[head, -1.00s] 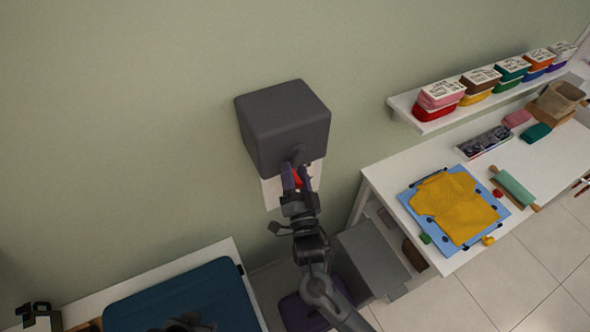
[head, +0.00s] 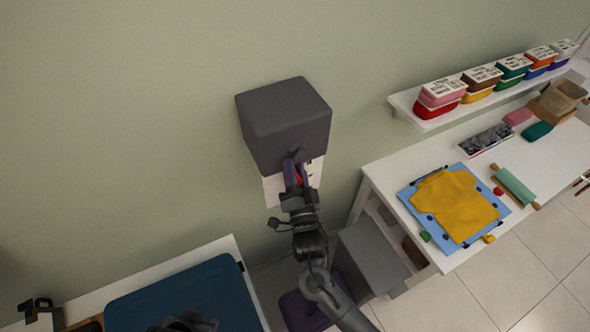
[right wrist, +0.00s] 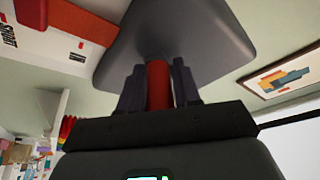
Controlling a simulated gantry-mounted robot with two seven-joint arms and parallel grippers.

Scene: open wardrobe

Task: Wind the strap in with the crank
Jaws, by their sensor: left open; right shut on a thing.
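The dark grey box-shaped housing (head: 284,120) is fixed to the wall in the middle of the head view. The crank's red grip (right wrist: 158,85) shows upright between the fingers in the right wrist view, with the grey housing (right wrist: 185,35) behind it. My right gripper (head: 297,178) is shut on the red grip, just below the housing's front.
A white panel (head: 271,190) shows behind the housing's lower edge. A blue padded surface (head: 175,292) lies at the lower left. A white table (head: 385,178) with craft items stands at the right, under a shelf (head: 405,105) of coloured tubs.

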